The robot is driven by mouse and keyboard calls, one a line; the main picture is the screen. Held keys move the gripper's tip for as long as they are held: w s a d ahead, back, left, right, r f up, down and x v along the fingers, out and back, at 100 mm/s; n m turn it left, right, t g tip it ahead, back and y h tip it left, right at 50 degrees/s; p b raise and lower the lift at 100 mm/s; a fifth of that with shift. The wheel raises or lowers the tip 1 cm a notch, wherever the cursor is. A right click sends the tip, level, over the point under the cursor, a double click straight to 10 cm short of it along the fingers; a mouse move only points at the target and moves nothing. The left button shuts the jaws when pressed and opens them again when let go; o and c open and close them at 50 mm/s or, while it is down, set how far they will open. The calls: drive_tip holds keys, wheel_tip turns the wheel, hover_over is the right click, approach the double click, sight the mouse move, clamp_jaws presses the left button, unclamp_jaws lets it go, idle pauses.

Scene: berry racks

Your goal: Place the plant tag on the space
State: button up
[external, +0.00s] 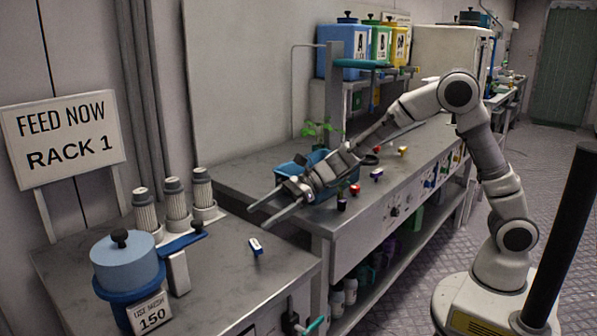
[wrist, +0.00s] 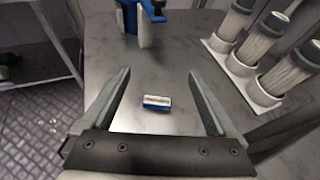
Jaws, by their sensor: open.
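A small blue block with a white labelled top (external: 256,246), which looks like the plant tag, lies on the near metal bench. In the wrist view the same tag (wrist: 156,101) lies between my two fingers, with clear gaps on both sides. My gripper (external: 261,217) is open and empty; its fingers point down-left over the near bench, behind and above the tag. In the wrist view my gripper (wrist: 160,72) shows both fingers spread wide. I cannot tell which spot is the space.
A blue lidded pot (external: 124,262) with a "150" sign stands front left. Several ribbed filters (external: 175,203) stand in a white holder behind it. The bench around the tag is clear.

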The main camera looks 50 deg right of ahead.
drive_tip(key=s+d+r+n+g+h, duration=0.2)
drive_tip(key=s+d+r+n+h, duration=0.35)
drive_tip(key=s+d+n, duration=0.8)
drive_tip(key=s+d+n+t+h, duration=0.1)
drive_tip(key=s+d+n+h, duration=0.2)
drive_tip(key=s+d, duration=0.4)
drive_tip(key=s+d+n+t+h, duration=0.1)
drive_tip(key=s+d+n+h, duration=0.3)
drive_tip(key=s+d, duration=0.3)
drive_tip(key=d+n, duration=0.1)
drive_tip(key=d, duration=0.4)
drive_tip(key=shift+d+t, duration=0.3)
drive_tip(key=shift+d, duration=0.05)
wheel_tip(320, 180, up, 19)
drive_tip(key=p, duration=1.9)
